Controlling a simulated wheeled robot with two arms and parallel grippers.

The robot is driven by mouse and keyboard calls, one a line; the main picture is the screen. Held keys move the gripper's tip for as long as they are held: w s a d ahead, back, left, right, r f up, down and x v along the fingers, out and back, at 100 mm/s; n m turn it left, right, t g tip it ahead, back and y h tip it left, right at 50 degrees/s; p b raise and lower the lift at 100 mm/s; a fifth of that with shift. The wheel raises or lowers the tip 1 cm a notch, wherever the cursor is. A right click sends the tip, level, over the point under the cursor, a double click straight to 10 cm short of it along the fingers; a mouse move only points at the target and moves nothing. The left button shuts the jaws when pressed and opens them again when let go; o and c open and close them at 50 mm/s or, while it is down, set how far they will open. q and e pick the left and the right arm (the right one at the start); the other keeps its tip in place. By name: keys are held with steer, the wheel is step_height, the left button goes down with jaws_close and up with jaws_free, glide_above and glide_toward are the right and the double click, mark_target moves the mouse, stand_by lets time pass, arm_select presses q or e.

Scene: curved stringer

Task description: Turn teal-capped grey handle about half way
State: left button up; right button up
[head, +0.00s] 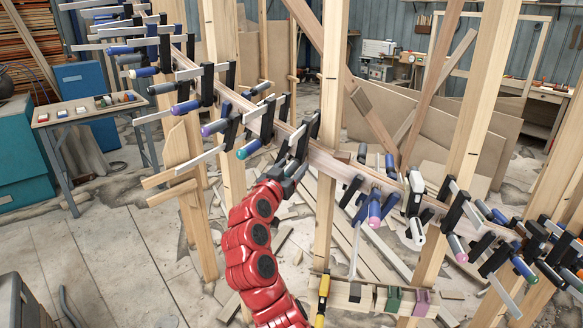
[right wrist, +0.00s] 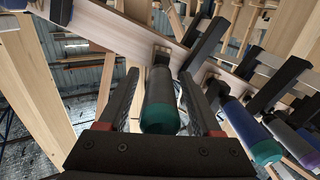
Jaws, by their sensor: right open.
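The grey handle with a teal cap (right wrist: 160,103) shows in the middle of the right wrist view, its capped end towards the camera. It belongs to a clamp on the long curved wooden stringer (right wrist: 125,27). My right gripper (right wrist: 158,92) is open, with one dark finger on each side of the handle; I cannot tell whether either finger touches it. In the head view my right gripper (head: 291,169) is at the stringer's middle and hides the handle. My left gripper is not in view.
Many clamps line the stringer (head: 332,165) on both sides. A blue handle with a teal cap (right wrist: 252,138) is close on the right in the wrist view. An upright wooden post (head: 329,110) stands just right of my gripper. A small rack (head: 375,298) stands low in front.

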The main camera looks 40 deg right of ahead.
jaws_close()
